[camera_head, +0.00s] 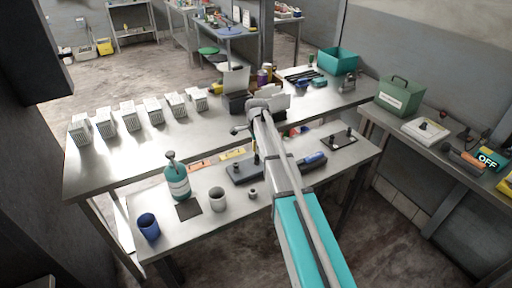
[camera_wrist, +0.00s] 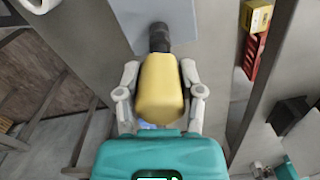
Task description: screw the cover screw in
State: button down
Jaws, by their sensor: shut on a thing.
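In the wrist view my gripper (camera_wrist: 160,72) is shut on a yellow handle (camera_wrist: 160,92), with one finger on each side. A black shaft or collar (camera_wrist: 159,38) extends from the far end of the handle. It overlaps a plain light grey surface (camera_wrist: 180,14); I cannot tell whether it touches it. In the head view a dark grey block (camera_head: 238,174) lies on the front bench, with a thin upright dark piece at its right end, below my arm. The cover screw cannot be made out, and my arm hides part of this area.
On the front bench (camera_head: 175,232) stand a teal pump bottle (camera_head: 178,184), a blue cup (camera_head: 148,227), a grey cup (camera_head: 217,199) and a small ring (camera_head: 252,193). Yellow (camera_head: 232,154) and orange (camera_head: 202,166) pieces lie behind. A dark plate with knobs (camera_head: 339,141) is right of my arm.

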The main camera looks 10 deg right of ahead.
jog(key=shift+r, duration=0.15)
jog(key=shift+r+p, duration=2.85)
jog(key=shift+p, duration=0.15)
jog(key=shift+f, duration=0.15)
jog(key=shift+f+b, duration=0.25)
jog(key=shift+b, duration=0.1)
